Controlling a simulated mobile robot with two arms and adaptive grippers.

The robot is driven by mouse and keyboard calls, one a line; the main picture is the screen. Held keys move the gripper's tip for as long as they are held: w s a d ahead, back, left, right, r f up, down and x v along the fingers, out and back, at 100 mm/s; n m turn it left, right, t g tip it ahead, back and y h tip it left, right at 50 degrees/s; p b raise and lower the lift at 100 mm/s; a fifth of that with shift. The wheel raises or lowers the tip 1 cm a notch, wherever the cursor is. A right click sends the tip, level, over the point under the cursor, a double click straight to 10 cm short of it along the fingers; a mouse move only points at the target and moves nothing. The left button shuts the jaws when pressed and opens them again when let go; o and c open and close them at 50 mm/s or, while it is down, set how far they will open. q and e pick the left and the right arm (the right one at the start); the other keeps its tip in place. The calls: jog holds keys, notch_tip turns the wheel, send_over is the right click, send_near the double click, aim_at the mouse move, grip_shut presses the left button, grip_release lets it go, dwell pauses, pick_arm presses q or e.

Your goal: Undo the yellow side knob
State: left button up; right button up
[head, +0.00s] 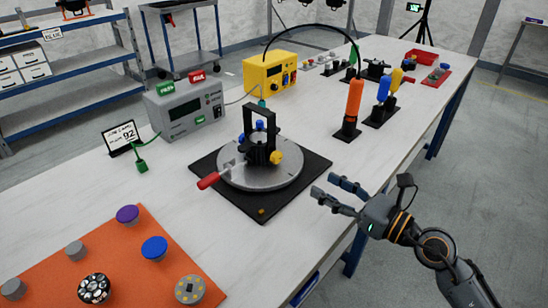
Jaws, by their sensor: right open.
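The yellow side knob (276,157) sticks out on the right side of a black bracket fixture (258,150). The fixture stands on a round grey metal plate (240,178) on a black square base mat (305,178). Blue knobs (260,125) show higher on the fixture, and a red-handled clamp lever (208,181) points to the front left. My right gripper (325,188) is open and empty. It is to the right of the base mat, near the table's right edge, apart from the knob. My left gripper is out of view.
An orange mat (110,250) with several knobs lies at the front left. A grey meter (187,107) and a yellow box (270,72) stand behind. Upright orange (354,98) and blue-yellow tools stand at the back right. The tabletop right of the base mat is clear.

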aim_at(279, 159)
jog(key=shift+w+a+r, duration=0.15)
jog(key=shift+w+a, duration=0.15)
jog(key=shift+w, duration=0.05)
jog(key=x, duration=1.1)
jog(key=shift+p, duration=0.3)
jog(key=shift+w+a, duration=0.4)
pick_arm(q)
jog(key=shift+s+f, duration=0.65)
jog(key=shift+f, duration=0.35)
pick_arm(e)
grip_shut()
